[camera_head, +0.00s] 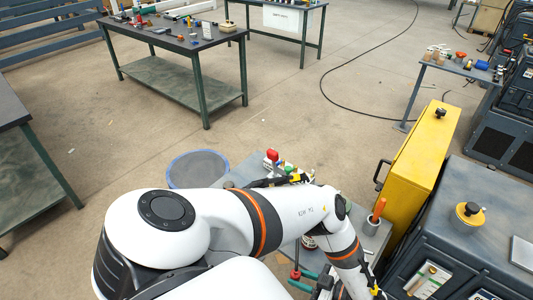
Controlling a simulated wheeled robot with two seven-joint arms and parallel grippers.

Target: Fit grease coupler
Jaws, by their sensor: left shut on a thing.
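My left arm reaches across the bottom of the head view and bends down at its wrist. My left gripper (374,291) is at the bottom edge, largely cut off by the frame and beside the dark grey machine (458,240). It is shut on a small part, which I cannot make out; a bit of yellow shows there. I cannot pick out the grease coupler for certain. A yellow round fitting with a black knob (468,210) sits on top of the machine. My right gripper is not in view.
A yellow cabinet (420,165) with a black handle stands close to the right of my left wrist. A grey cup (371,226) holds an orange-handled tool. A cluttered small bench (258,163) lies partly behind my arm. A round mesh-topped bin (197,168) stands left of it. The floor beyond is mostly clear.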

